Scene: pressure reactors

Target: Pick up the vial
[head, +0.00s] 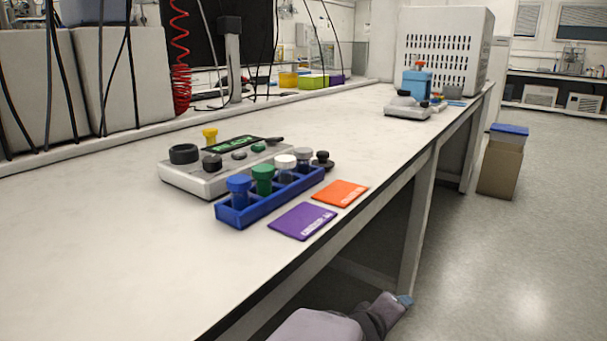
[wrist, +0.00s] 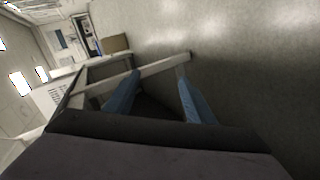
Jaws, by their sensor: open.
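A blue rack (head: 228,215) stands on the bench and holds several vials in a row. One vial has a blue cap (head: 239,184), one a green cap (head: 263,172) and one a white cap (head: 285,161). My gripper (head: 404,300) is low at the bottom of the head view, beside the bench's front edge and well apart from the rack. In the wrist view my gripper (wrist: 159,79) has its two blue fingers spread with nothing between them. No vial shows in the wrist view.
A grey device (head: 190,183) with knobs stands behind the rack. A purple card (head: 302,221) and an orange card (head: 340,193) lie to its right. A scale-like device (head: 408,110) stands farther back. The bench's front edge lies between my gripper and the rack.

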